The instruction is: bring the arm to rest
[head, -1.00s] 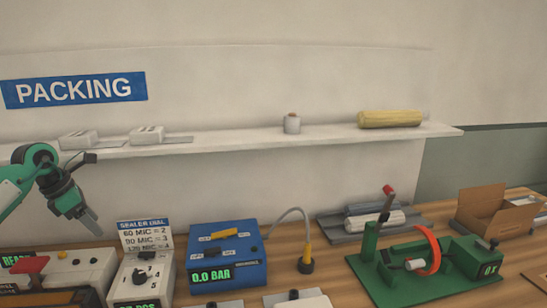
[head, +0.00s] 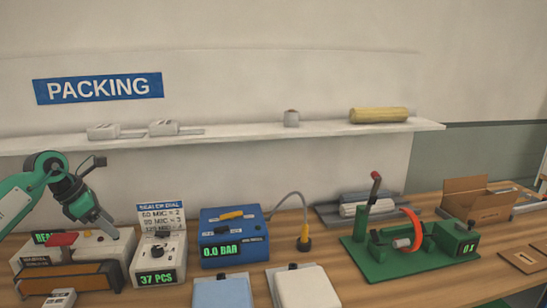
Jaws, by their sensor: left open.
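My left arm comes in from the left edge, a teal link leading to a dark wrist. My left gripper (head: 105,223) points down and to the right, over the white machine with the red handle (head: 75,248). I see nothing between its fingers, and it is open. It is left of the white dial box reading 37 PCS (head: 158,258). Whether its fingertips touch the machine I cannot tell. My right gripper is not in view.
A blue box (head: 233,238) reading 0.0 BAR stands right of the dial box. A green fixture with an orange ring (head: 410,245) and an open cardboard box (head: 478,200) are further right. A white shelf (head: 245,130) runs along the wall above. Bench space behind the boxes looks narrow.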

